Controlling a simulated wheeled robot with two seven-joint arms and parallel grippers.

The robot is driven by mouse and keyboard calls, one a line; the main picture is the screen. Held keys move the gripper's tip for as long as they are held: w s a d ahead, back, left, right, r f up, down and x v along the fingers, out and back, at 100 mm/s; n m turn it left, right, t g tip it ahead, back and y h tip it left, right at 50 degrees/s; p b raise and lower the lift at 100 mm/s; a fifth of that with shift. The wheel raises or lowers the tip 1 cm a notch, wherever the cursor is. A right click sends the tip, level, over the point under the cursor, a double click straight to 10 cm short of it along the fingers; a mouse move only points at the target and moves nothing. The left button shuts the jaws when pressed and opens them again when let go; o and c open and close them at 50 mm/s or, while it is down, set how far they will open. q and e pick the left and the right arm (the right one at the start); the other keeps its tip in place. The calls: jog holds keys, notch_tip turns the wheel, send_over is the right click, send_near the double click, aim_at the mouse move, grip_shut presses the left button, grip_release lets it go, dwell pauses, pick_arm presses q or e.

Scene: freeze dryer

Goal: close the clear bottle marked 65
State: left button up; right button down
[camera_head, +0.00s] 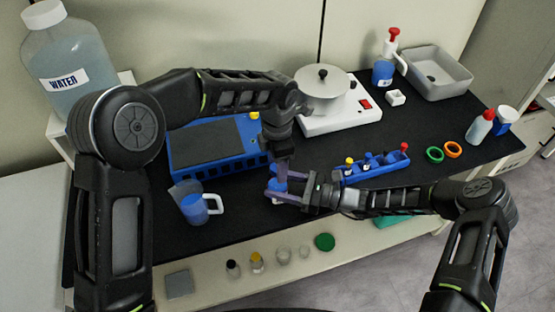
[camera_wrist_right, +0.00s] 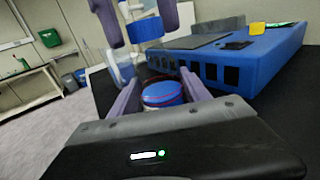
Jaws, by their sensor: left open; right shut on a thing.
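My right gripper (camera_head: 276,191) is shut on a small round vessel (camera_wrist_right: 162,96) with blue showing at its top, standing between its fingers in the right wrist view. I take it for the clear bottle; the marking 65 cannot be read. My left gripper (camera_head: 279,163) comes down from above, its fingers open over the vessel. In the right wrist view, a blue cylindrical piece (camera_wrist_right: 148,29) shows between the left fingers, above and apart from the vessel; whether they touch it is unclear. In the head view the fingers hide most of the bottle.
A mug with blue contents (camera_head: 194,210) stands just left of the grippers. A blue box (camera_head: 200,165) lies behind them, and a blue rack (camera_head: 375,168) to the right. Several small containers line the front shelf, including a yellow-topped vial (camera_head: 257,262). Green (camera_head: 434,154) and orange (camera_head: 453,150) rings lie right.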

pick_arm(q)
jog(key=shift+c, duration=0.3)
grip_shut()
dwell(0.4)
